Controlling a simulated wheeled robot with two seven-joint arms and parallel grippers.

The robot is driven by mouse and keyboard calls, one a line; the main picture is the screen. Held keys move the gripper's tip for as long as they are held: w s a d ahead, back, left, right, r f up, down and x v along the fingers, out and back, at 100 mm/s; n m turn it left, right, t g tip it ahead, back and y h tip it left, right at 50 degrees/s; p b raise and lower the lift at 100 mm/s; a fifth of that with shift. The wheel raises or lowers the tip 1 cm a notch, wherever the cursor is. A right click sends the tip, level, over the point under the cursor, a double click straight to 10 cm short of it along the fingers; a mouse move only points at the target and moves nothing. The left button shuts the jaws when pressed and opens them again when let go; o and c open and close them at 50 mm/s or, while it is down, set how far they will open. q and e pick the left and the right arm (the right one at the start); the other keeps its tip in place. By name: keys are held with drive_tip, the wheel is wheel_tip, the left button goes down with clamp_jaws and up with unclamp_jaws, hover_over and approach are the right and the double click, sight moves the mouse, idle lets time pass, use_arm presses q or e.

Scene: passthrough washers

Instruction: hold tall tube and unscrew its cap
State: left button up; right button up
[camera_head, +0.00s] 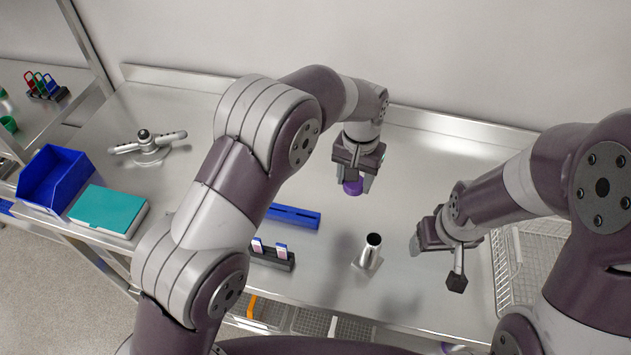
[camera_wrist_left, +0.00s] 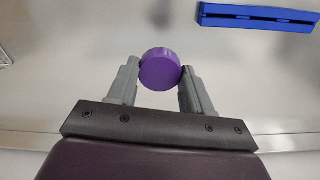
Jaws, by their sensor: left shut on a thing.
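My left gripper (camera_head: 353,186) is shut on a purple cap (camera_head: 352,187), held above the steel table towards the back. In the left wrist view the round purple cap (camera_wrist_left: 160,69) sits between the two grey fingertips; whether anything is attached beneath it is hidden. A shiny metal tube (camera_head: 369,254) with a dark, open top stands upright at the front middle of the table. I cannot tell whether it is the tall tube. My right gripper (camera_head: 437,263) is to the right of this metal tube, with its fingers apart and nothing between them.
A blue bar-shaped rack (camera_head: 293,216) and a dark holder with small vials (camera_head: 271,256) lie left of the metal tube. A blue bin (camera_head: 52,178), teal box (camera_head: 108,210) and metal tri-arm stand (camera_head: 148,147) are at left. A wire basket (camera_head: 520,262) is at right.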

use_arm(q)
drive_tip(key=shift+w+a+f, duration=0.2)
drive_tip(key=shift+w+a, duration=0.1)
drive_tip(key=shift+w, duration=0.1)
drive_tip(key=p, duration=0.2)
hover_over(307, 194)
wheel_tip(307, 194, down, 6)
drive_tip(key=shift+d+f, duration=0.1)
drive_tip(key=shift+f, duration=0.15)
wheel_tip(307, 194, down, 4)
drive_tip(key=shift+r+p, duration=0.15)
drive_tip(key=shift+p, duration=0.65)
drive_tip(key=shift+f, duration=0.3)
use_arm(e)
drive_tip(key=shift+m+g, duration=0.5)
drive_tip(key=shift+g, duration=0.1)
drive_tip(key=r, duration=0.1)
drive_tip(key=s+a+r, duration=0.1)
drive_tip(key=r, duration=0.1)
drive_tip(key=s+r, duration=0.1)
drive_tip(key=r, duration=0.1)
drive_tip(key=shift+s+a, duration=0.1)
drive_tip(key=shift+a, duration=0.1)
use_arm(q)
drive_tip(key=shift+f, duration=0.15)
use_arm(e)
drive_tip(key=shift+f, duration=0.1)
use_arm(q)
drive_tip(key=o, duration=1.2)
drive_tip(key=shift+c, duration=0.2)
